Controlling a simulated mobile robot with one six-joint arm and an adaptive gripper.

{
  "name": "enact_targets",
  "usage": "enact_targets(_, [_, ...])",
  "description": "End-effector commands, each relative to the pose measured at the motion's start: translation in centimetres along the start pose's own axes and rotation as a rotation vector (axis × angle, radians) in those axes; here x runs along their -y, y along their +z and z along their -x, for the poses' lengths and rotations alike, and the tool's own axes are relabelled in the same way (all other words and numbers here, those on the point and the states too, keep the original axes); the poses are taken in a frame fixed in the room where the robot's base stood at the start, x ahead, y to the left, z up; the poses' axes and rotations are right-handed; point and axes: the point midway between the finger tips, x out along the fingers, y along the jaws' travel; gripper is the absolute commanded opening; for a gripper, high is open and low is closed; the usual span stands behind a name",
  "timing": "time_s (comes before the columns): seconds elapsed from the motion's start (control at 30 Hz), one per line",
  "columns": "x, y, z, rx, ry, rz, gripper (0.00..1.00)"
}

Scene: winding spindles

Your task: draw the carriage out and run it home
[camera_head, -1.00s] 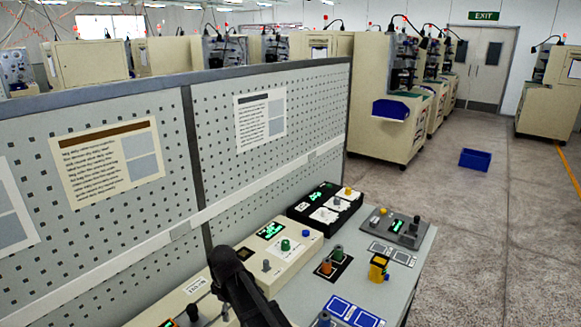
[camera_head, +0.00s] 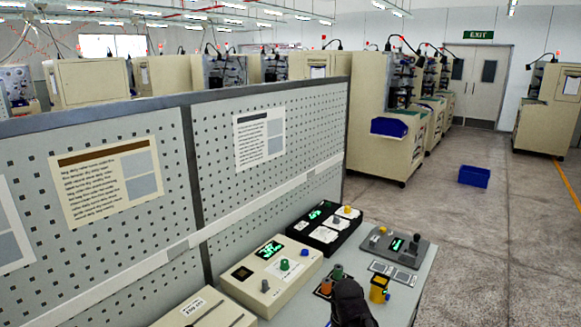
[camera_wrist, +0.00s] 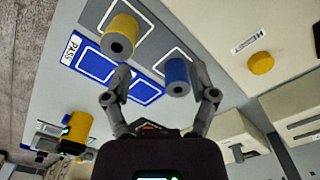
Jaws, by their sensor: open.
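I cannot tell which part is the carriage. A beige unit (camera_head: 205,311) with a white label and a thin dark line along its top is cut off at the lower left of the head view. My gripper (camera_wrist: 159,68) is open in the wrist view, its two fingers spread over the bench. A blue hollow cylinder (camera_wrist: 177,76) shows between the fingers, nearer the right one; contact cannot be told. A yellow hollow cylinder (camera_wrist: 120,36) stands beyond the left fingertip. A dark part of my arm (camera_head: 350,305) covers the bench's lower middle in the head view.
Beige control box (camera_head: 268,273), black box (camera_head: 325,228) and grey joystick box (camera_head: 395,245) stand on the bench. A yellow cylinder (camera_head: 379,288) is beside my arm. A perforated panel (camera_head: 100,245) walls the left side. A blue bin (camera_head: 474,176) lies on open floor.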

Motion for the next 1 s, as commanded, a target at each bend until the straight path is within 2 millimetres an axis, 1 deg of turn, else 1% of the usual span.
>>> enact_targets(0.03, [-1.0,1.0,0.0,0.0,0.0,-0.048,0.74])
enact_targets(0.1, [-1.9,1.7,0.0,0.0,0.0,-0.099,0.74])
enact_targets(0.27, [-3.0,2.5,0.0,0.0,0.0,-0.164,0.74])
enact_targets(0.87, [-3.2,2.6,0.0,0.0,0.0,-0.174,0.74])
enact_targets(0.9, [-3.2,2.6,0.0,0.0,0.0,-0.174,0.69])
enact_targets(0.93, [-3.2,2.6,0.0,0.0,0.0,-0.173,0.6])
enact_targets(0.97, [-3.2,2.6,0.0,0.0,0.0,-0.173,0.57])
enact_targets(1.0, [-3.2,2.6,0.0,0.0,0.0,-0.173,0.57])
